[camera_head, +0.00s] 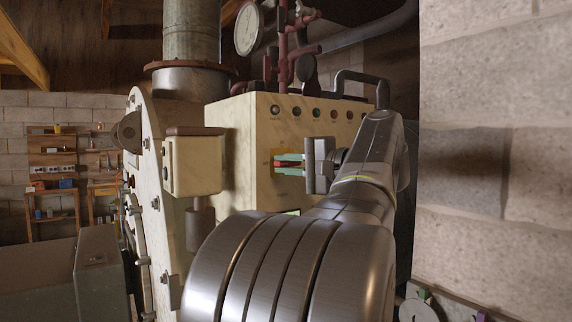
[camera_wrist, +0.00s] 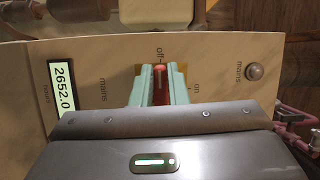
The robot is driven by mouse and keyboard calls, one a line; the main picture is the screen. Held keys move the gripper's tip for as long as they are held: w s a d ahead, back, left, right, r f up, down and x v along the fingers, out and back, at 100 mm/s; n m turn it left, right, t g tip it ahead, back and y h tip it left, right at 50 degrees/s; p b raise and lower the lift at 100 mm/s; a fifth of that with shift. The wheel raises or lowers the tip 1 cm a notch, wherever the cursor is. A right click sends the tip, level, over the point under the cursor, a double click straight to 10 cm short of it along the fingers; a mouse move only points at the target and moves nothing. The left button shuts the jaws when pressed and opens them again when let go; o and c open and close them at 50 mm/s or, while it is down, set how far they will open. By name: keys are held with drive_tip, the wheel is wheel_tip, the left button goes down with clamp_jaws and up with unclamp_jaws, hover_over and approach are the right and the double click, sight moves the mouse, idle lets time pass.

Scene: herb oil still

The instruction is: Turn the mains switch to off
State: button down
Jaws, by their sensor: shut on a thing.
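The mains switch (camera_wrist: 160,84) is a red handle on a yellow plate, on the cream control panel. In the wrist view its long side runs up and down the picture, with its upper end at the "off" label; the "on" label is to its right. My gripper (camera_wrist: 159,90) is shut on the handle, with one teal finger on each side. The fingers hide part of the plate and the handle's sides. In the head view my gripper (camera_head: 289,163) reaches the panel front from the right, with a little red showing between the fingers.
The cream control box (camera_head: 235,150) carries a row of small round fittings along its top. In the wrist view, a mains lamp (camera_wrist: 254,72) and an hours display (camera_wrist: 62,88) flank the switch. Pipes and a gauge (camera_head: 248,28) stand above. A block wall (camera_head: 495,120) is close on the right.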

drive_tip(key=shift+w+d, duration=0.15)
drive_tip(key=c, duration=1.5)
unclamp_jaws()
drive_tip(key=shift+w, duration=0.1)
drive_tip(key=shift+o, duration=0.2)
drive_tip(key=shift+w+d+f, duration=0.1)
drive_tip(key=shift+w+d, duration=0.05)
drive_tip(key=shift+w, duration=0.1)
drive_tip(key=shift+s, duration=0.2)
drive_tip(key=v, duration=1.3)
drive_tip(key=shift+s+d+b, duration=0.2)
drive_tip(key=shift+s+b, duration=0.1)
drive_tip(key=shift+b, duration=0.1)
